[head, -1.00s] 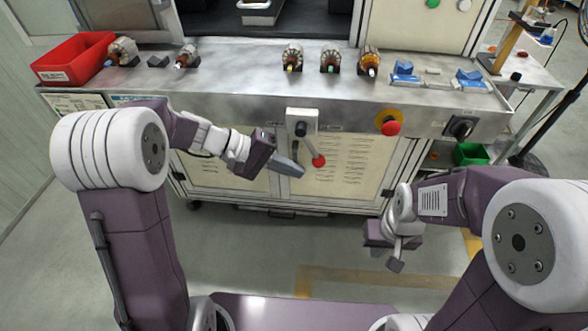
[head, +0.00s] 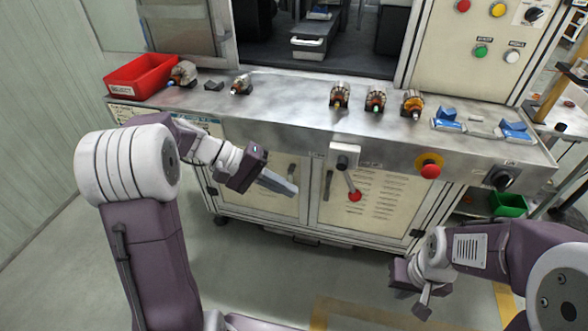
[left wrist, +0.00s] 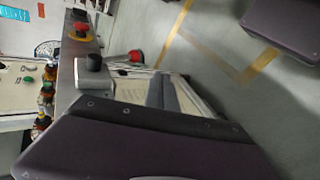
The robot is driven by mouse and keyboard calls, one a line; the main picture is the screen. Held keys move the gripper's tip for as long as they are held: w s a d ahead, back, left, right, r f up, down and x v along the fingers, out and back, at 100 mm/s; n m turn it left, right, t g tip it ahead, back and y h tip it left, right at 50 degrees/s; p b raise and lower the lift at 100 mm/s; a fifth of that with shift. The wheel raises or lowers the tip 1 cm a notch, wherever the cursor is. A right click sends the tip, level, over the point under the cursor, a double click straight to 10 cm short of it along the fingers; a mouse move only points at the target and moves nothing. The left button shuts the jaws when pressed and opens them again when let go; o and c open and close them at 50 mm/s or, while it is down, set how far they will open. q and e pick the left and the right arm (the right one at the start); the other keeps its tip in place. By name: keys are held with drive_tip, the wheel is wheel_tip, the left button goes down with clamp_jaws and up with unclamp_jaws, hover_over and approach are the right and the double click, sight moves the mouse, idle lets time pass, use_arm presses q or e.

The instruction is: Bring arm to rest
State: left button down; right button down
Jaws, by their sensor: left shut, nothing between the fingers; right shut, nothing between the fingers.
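My left gripper (head: 278,184) hangs in front of the bench's lower cabinet doors, below the steel worktop. It is shut and empty, its fingers pointing right and slightly down. In the left wrist view its shut fingers (left wrist: 163,92) show against the cabinet. My right gripper (head: 422,308) is low at the lower right, in front of the bench and over the floor. It is shut and empty. Neither gripper touches anything.
On the steel worktop (head: 290,106) stand a red bin (head: 140,77), several copper-wound armatures (head: 375,100) and blue holders (head: 447,120). A lever with a red knob (head: 355,196) and a red stop button (head: 430,171) project from the bench front. The floor before the bench is clear.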

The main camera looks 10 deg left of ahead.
use_arm(q)
drive_tip(key=s+d+f+m+g+y, duration=0.35)
drive_tip(key=s+d, duration=0.25)
drive_tip(key=s, duration=0.4)
drive_tip(key=s+a+f+t+y, duration=0.1)
drive_tip(key=s+a+f+y, duration=0.25)
drive_tip(key=a+f, duration=0.2)
drive_tip(key=s+a+f+t+y, duration=0.1)
drive_tip(key=s+a+f+y, duration=0.1)
drive_tip(key=a+f+y, duration=0.3)
wheel_tip(320, 180, up, 18)
drive_tip(key=w+t+h+p, duration=0.1)
drive_tip(key=w+p, duration=0.1)
drive_tip(key=p, duration=1.6)
drive_tip(key=shift+w+a+f+n, duration=0.15)
drive_tip(key=shift+w+a+n, duration=0.2)
drive_tip(key=shift+w+a, duration=0.05)
